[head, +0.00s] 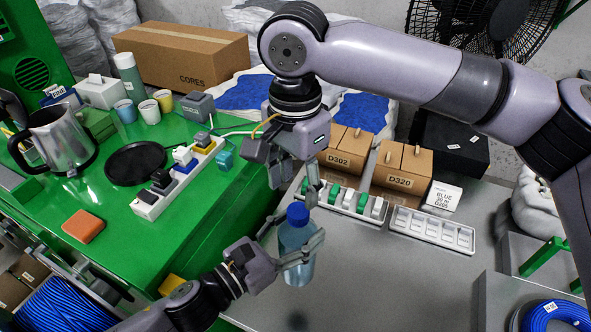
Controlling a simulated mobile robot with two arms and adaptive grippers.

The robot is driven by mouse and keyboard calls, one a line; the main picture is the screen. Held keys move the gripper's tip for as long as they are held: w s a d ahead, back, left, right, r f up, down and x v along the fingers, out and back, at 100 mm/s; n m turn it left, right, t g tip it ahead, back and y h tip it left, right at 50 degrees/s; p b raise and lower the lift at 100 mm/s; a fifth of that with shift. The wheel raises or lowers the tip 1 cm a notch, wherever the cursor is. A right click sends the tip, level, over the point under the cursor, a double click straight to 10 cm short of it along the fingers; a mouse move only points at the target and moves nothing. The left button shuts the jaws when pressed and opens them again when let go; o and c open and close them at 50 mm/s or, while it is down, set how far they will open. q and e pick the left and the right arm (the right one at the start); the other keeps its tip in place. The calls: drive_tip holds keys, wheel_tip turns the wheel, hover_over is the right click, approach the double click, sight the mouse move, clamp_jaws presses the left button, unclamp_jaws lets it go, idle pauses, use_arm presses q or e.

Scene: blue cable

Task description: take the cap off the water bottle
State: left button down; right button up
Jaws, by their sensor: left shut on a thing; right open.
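The water bottle (296,262) is clear with a bluish tint and stands roughly upright over the grey table. Its blue cap (297,214) sits on top of the neck. My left gripper (304,254) comes from the lower left and is shut on the bottle's body, just below the shoulder.
The green bench (125,222) on the left holds a power strip (178,176) and a kettle (62,140). The grey table (400,285) is clear in front.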

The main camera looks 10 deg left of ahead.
sight(296, 209)
wheel_tip(296, 209, down, 6)
drive_tip(key=shift+r, duration=0.15)
drive_tip(key=shift+c, duration=0.2)
